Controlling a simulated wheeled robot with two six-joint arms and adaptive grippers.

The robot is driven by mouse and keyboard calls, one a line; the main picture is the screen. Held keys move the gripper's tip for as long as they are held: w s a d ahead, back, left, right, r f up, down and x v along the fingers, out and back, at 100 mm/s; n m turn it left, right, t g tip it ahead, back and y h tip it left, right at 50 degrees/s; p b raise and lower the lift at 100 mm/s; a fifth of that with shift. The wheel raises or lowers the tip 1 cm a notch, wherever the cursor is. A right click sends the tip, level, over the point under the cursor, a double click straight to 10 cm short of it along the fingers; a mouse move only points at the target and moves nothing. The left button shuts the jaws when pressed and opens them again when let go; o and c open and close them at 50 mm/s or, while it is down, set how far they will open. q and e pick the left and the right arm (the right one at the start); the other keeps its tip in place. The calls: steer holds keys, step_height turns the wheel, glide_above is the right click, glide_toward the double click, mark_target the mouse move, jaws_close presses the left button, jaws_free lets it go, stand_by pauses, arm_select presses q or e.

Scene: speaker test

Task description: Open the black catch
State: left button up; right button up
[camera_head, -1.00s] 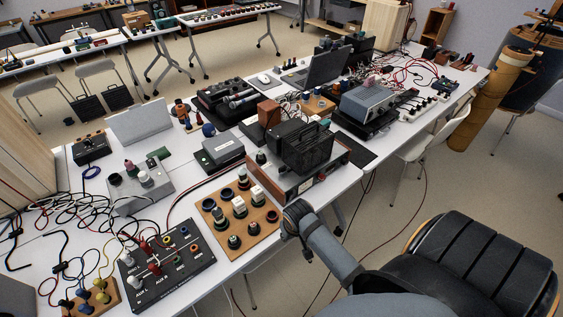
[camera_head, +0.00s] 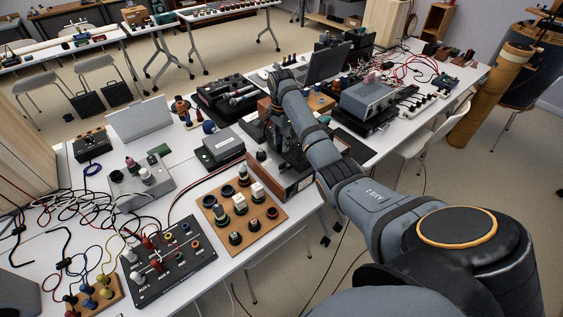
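I cannot make out a black catch for certain. A black ribbed device and a brown wooden-sided unit (camera_head: 290,184) stand near the table's front edge, and my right arm now covers much of them. My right arm comes in from the lower right, reaches over the table and bends down at its far end. My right gripper (camera_head: 284,142) is a dark shape pointing down in front of the black device. Its fingers blend with the dark parts, so I cannot tell whether they are open or touching anything. My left gripper is not in view.
A dark grey box (camera_head: 218,147) stands just left of my gripper. A wooden board (camera_head: 213,215) with several knobs and a black panel (camera_head: 178,276) lie in front. A laptop (camera_head: 328,62) and a grey instrument (camera_head: 367,100) stand behind. Loose cables cover the table's left end.

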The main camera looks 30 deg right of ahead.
mark_target(282, 164)
step_height(282, 164, down, 10)
steer(key=shift+f+p, duration=0.25)
steer(key=shift+p, duration=0.2)
jaws_close()
